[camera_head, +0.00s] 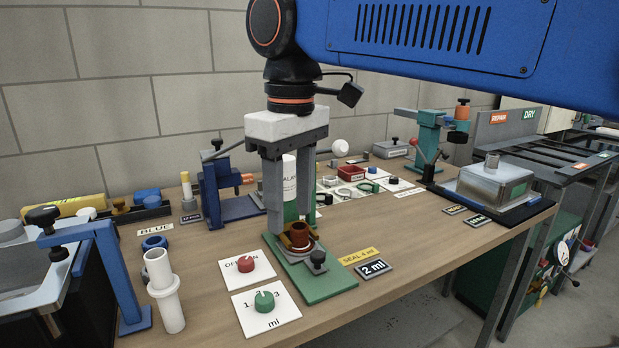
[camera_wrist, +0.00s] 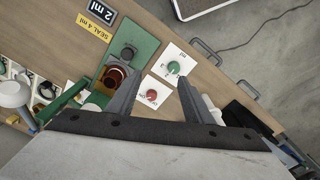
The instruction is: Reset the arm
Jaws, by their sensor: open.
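My gripper (camera_head: 290,215) hangs fingers-down over the wooden bench, open with nothing between its fingers. In the wrist view my gripper (camera_wrist: 158,82) has its fingers spread, with the white card of the red knob (camera_wrist: 152,95) showing between them. A green fixture (camera_head: 325,284) holding a brown cup (camera_head: 299,236) stands close by. In the wrist view the brown cup (camera_wrist: 116,76) lies just left of one finger, not between the fingers. In the head view the fingers partly cover the fixture's column and a white cylinder (camera_head: 289,180) behind.
A red knob (camera_head: 246,264) and a green knob (camera_head: 264,301) sit on cards in front. A blue stand (camera_head: 105,280) and white tube (camera_head: 164,290) are at left. A blue press (camera_head: 230,205) and a green press (camera_head: 429,140) stand behind. A metal box (camera_head: 490,182) is at right.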

